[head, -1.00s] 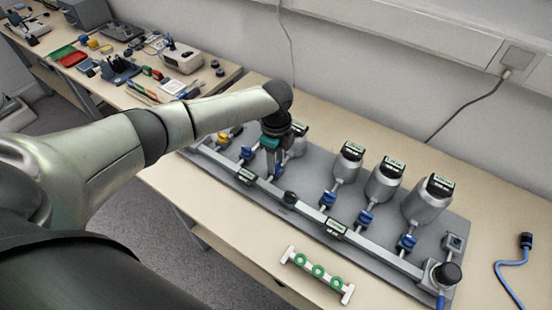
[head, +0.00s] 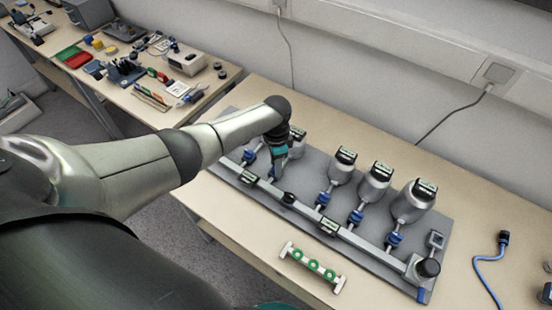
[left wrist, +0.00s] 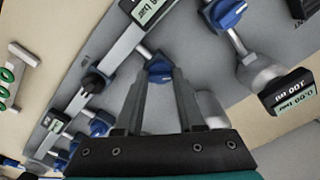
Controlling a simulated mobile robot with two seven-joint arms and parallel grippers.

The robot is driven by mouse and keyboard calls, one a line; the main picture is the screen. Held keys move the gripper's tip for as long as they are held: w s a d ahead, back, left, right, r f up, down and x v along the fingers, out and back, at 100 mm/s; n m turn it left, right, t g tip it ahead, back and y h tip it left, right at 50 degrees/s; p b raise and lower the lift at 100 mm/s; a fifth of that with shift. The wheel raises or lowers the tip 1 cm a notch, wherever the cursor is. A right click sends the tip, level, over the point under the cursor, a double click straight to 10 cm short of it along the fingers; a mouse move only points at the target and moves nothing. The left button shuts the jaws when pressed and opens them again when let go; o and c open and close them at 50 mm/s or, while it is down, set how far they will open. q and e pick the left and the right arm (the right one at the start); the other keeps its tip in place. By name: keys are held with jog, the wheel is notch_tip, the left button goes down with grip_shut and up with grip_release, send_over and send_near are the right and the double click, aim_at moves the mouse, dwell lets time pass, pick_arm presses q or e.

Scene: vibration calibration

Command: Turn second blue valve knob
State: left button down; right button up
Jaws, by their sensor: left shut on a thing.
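My left gripper (head: 274,177) reaches down from the arm over the grey valve panel (head: 308,178). In the left wrist view its fingers (left wrist: 162,78) are shut on a blue valve knob (left wrist: 159,69) on a branch of the white pipe. The fingers hide part of this knob. Other blue knobs sit along the panel: one (head: 250,155) to the left of the gripper, and others (head: 323,198), (head: 355,217), (head: 393,240) to the right. Another blue knob (left wrist: 226,12) shows at the top of the left wrist view. My right gripper is not seen.
Grey canisters with displays (head: 413,201) stand behind the knobs. A white bar with green rings (head: 313,267) lies in front of the panel. A blue cable (head: 486,270) lies at the right. A second table (head: 125,80) holds many small tools.

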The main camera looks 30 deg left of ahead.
pick_arm(q)
jog(key=n+p, duration=0.1)
jog(key=n, duration=0.2)
jog(key=shift+r+n, duration=0.1)
jog(key=shift+n, duration=0.2)
jog(key=shift+n+p, duration=0.85)
jog(key=shift+n, duration=1.15)
jog(key=c, duration=0.5)
grip_release()
